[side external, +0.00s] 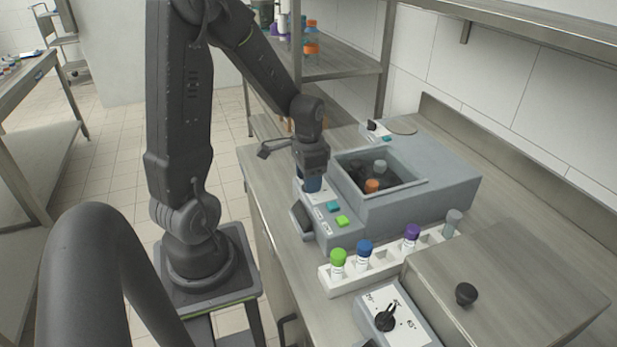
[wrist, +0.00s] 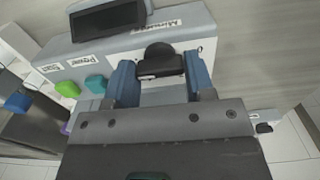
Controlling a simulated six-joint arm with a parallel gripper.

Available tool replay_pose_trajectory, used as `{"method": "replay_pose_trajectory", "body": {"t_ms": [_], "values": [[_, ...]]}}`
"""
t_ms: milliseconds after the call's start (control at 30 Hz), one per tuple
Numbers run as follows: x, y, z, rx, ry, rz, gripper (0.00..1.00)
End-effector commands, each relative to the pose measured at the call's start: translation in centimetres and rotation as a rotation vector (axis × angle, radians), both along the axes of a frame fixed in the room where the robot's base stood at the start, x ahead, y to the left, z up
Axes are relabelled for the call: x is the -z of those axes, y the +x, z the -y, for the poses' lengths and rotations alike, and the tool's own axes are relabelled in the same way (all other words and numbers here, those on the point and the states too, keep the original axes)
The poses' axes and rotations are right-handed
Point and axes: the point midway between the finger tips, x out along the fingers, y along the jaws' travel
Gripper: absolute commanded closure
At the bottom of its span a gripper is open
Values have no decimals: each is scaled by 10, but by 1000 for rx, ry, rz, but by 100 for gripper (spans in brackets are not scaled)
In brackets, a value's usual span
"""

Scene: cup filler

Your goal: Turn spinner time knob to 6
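The spinner (side external: 405,205) is a grey box on the bench, with an open well holding several capped tubes. Its front panel has a teal button, a green button and a dark screen (wrist: 108,19). In the wrist view the black time knob (wrist: 160,62) sits below the label "Minutes". My gripper (wrist: 160,72) points at the panel with one blue finger on each side of the knob. The fingertips look very close to the knob's sides; I cannot tell whether they press on it. In the side view my gripper (side external: 311,184) is low over the panel's far end and hides the knob.
A white rack (side external: 392,262) with several capped tubes stands right of the spinner panel. A metal shelf (side external: 345,68) stands behind my arm.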

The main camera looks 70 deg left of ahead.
Motion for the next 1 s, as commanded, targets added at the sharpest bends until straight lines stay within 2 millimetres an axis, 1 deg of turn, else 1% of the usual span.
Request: {"method": "replay_pose_trajectory", "body": {"t_ms": [33,200,267,467,567,667,767,1000], "values": [[-1,1,0,2,2,2,46],[0,0,0,1,1,1,30],[0,0,0,0,1,1,26],[0,0,0,-1,0,0,26],[-4,1,0,-1,2,2,26],[-15,1,-1,-1,4,5,26],[-33,1,-1,-1,5,7,26],[-88,1,0,0,5,7,26]]}}
